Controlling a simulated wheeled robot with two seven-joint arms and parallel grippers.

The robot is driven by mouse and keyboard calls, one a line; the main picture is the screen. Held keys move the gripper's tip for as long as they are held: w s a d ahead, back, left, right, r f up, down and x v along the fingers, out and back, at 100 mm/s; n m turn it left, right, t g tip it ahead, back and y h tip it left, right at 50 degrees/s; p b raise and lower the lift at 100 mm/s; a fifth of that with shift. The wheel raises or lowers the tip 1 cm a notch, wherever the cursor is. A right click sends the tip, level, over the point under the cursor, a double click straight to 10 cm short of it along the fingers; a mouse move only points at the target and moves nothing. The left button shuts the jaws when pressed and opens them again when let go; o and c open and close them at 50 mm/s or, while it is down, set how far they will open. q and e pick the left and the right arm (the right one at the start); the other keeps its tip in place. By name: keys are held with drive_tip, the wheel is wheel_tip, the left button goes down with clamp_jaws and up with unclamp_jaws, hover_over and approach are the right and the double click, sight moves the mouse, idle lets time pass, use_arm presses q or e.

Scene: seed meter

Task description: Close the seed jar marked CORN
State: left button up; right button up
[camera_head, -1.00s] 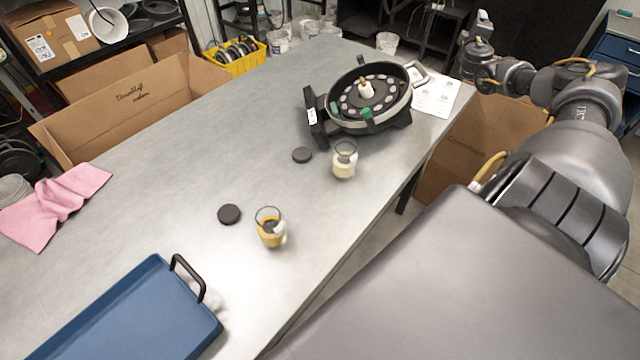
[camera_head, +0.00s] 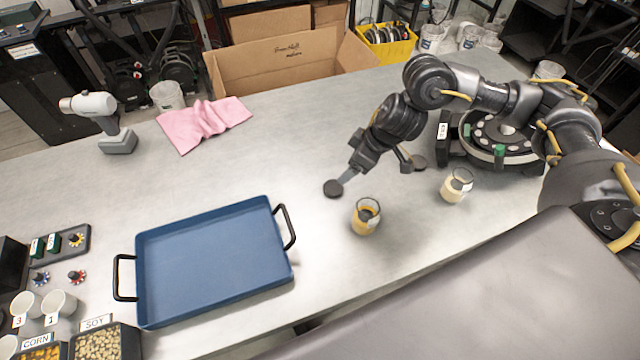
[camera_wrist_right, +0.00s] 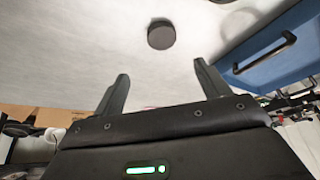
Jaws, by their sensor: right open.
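The jar with yellow contents (camera_head: 366,218), which look like corn, stands upright and open on the table; its marking is not readable. A dark round lid (camera_head: 333,189) lies flat on the table to its left. A second open jar (camera_head: 456,187) with cream contents stands further right, and another dark lid (camera_head: 418,161) lies behind it. My right gripper (camera_head: 376,170) is open and empty above the table, close to the first lid. In the right wrist view a lid (camera_wrist_right: 161,35) lies beyond and between the spread fingers (camera_wrist_right: 162,80). My left gripper is out of view.
A blue tray (camera_head: 215,262) with black handles lies to the left. The seed meter (camera_head: 500,140) stands at the back right. Bins marked CORN (camera_head: 38,340) and SOY (camera_head: 97,325) are at front left.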

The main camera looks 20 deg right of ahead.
drive_tip(key=shift+s+a+g, duration=0.15)
drive_tip(key=shift+s+g, duration=0.15)
drive_tip(key=shift+s, duration=0.15)
hover_over(334, 187)
drive_tip(key=s+d, duration=0.1)
drive_tip(key=s, duration=0.1)
drive_tip(key=f, duration=0.5)
drive_tip(key=shift+w+d+f, duration=0.1)
drive_tip(key=shift+d, duration=0.1)
drive_tip(key=shift+d+p+x, duration=0.2)
drive_tip(key=shift+p+x, duration=0.15)
drive_tip(key=shift+x, duration=2.2)
drive_tip(key=shift+f, duration=0.1)
drive_tip(key=shift+c, duration=0.2)
